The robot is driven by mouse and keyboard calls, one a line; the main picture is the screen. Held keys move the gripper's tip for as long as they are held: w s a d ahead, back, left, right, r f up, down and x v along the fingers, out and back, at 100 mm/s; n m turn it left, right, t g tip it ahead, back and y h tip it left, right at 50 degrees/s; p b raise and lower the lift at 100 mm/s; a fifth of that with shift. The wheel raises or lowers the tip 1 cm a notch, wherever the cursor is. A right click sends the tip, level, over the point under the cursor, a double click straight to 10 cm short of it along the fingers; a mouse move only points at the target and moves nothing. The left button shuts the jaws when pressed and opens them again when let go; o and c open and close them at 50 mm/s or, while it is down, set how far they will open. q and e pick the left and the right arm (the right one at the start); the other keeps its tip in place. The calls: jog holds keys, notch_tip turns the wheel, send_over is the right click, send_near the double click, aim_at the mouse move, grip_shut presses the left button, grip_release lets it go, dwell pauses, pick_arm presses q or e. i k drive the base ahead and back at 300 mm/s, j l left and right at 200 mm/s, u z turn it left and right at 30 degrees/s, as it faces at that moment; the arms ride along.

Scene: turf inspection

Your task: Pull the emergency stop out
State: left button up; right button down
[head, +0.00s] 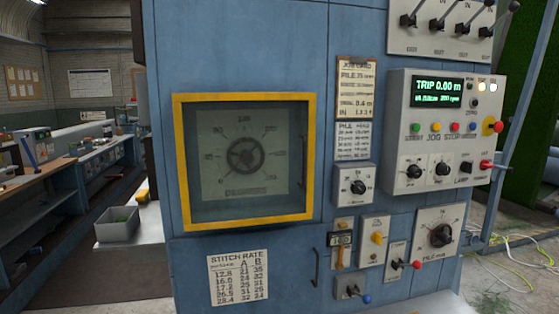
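The emergency stop (497,127) appears to be the red mushroom button in front of a yellow disc at the right edge of the grey control box (398,120). It is small in the picture, and I cannot tell whether it is pushed in or out. The box is mounted on the upper right of the blue machine cabinet (250,60) and has a lit green display (438,91) reading "TRIP 0.00 m". Neither of my grippers is in the head view.
A red-tipped switch (486,165) sits just below the emergency stop, with coloured buttons (436,127) to its left. A lever panel (440,40) is above. A yellow-framed window (178,150) is at left. Cables (520,240) lie on the floor at right.

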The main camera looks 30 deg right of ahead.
aim_at(498, 127)
jog(key=z, duration=1.85)
